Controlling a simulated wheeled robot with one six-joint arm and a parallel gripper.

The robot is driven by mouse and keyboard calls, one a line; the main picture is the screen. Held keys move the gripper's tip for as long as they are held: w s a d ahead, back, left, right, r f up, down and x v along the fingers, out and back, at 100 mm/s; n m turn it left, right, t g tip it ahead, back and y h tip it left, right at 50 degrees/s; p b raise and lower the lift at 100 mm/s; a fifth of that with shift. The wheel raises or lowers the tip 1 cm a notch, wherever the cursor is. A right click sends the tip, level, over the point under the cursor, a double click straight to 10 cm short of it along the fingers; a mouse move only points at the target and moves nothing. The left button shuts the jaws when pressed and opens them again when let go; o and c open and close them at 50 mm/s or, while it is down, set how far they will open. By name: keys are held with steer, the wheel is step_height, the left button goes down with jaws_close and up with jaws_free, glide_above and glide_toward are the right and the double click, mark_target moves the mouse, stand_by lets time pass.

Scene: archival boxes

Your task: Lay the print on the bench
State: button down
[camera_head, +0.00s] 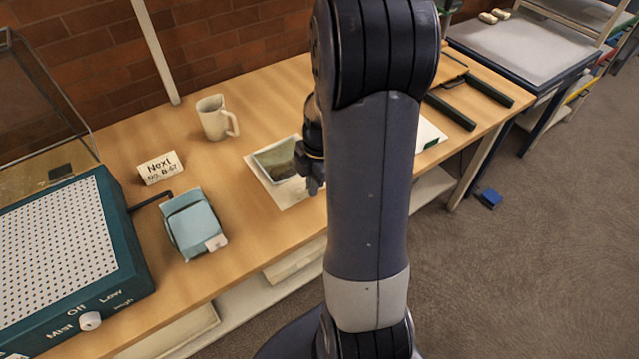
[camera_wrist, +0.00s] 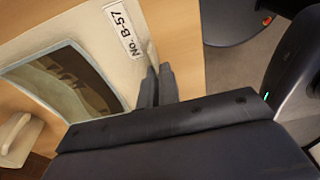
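The print (camera_head: 274,160), a dark landscape picture on a cream mount, is at the middle of the wooden bench (camera_head: 245,240). It seems flat on or just above the wood; I cannot tell whether it touches. In the wrist view the print (camera_wrist: 110,62) fills the upper left, with a "No. B-57" label by its edge. My gripper (camera_head: 312,187) is at the mount's right edge, partly behind my arm. In the wrist view its fingers (camera_wrist: 157,72) are close together, with a thin raised strip of the mount's edge running between them.
A white mug (camera_head: 214,118), a "Next No. B-57" card (camera_head: 160,167) and a blue-grey device (camera_head: 194,226) stand left of the print. A teal perforated suction table (camera_head: 60,245) fills the bench's left end. Black bars (camera_head: 450,108) lie at the right end.

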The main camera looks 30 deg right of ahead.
mark_target(313, 207)
steer(key=shift+f, duration=2.6)
steer(key=shift+f, duration=0.15)
steer(key=c, duration=1.6)
jaws_free()
steer(key=shift+c, duration=0.2)
steer(key=r, duration=0.4)
steer(key=d+r, duration=0.1)
steer(key=r, duration=0.7)
steer(key=shift+d+r, duration=0.1)
steer(key=shift+d, duration=0.3)
